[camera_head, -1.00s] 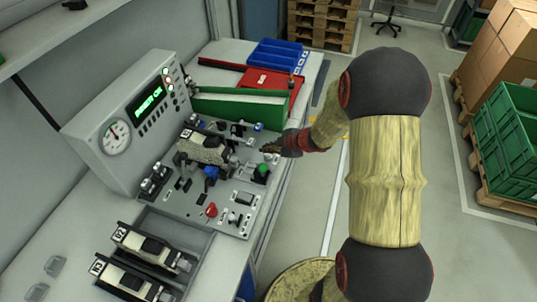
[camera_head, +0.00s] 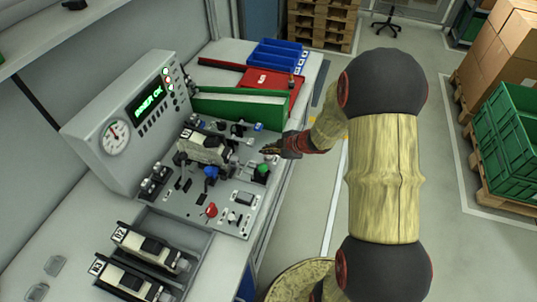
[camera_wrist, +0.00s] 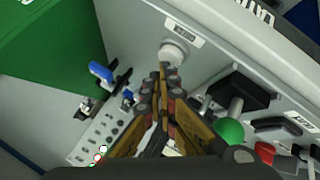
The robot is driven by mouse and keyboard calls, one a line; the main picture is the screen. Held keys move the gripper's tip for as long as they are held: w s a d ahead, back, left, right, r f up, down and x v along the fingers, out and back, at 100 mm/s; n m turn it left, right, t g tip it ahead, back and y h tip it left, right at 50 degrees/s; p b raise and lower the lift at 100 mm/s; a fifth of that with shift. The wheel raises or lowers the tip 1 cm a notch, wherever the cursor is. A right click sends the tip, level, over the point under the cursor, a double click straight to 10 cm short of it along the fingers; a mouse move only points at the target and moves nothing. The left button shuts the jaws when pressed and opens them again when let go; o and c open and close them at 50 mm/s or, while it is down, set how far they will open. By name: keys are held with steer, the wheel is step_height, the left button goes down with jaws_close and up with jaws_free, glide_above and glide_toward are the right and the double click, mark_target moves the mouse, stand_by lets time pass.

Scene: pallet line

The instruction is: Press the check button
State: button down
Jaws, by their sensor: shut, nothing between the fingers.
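My gripper (camera_head: 268,149) is shut and empty, low over the right edge of the grey control panel (camera_head: 228,190). In the wrist view the closed fingertips (camera_wrist: 164,70) point at a pale round button (camera_wrist: 173,52) in a light collar, with a small white label above it. The fingertips overlap the button's lower edge in that view. I cannot tell whether they touch it or whether it is pressed in. The label is too small to read, so I cannot confirm it is the check button. In the head view the button is too small or hidden to pick out.
A green knob (camera_head: 262,170) stands close to my gripper, and a red button (camera_head: 211,209) lies nearer the front. A device (camera_head: 203,148) sits in the panel's fixture. A green upright board (camera_head: 240,104) is behind. The console display (camera_head: 149,99) shows green text ending in "OK".

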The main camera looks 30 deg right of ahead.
mark_target(268, 156)
steer(key=shift+f, duration=0.5)
stand_by(0.4)
stand_by(0.3)
steer(key=shift+r+p, duration=0.9)
steer(key=shift+r, duration=0.05)
steer(key=shift+r, duration=0.1)
step_height(268, 156, up, 5)
steer(key=p, duration=0.5)
stand_by(0.5)
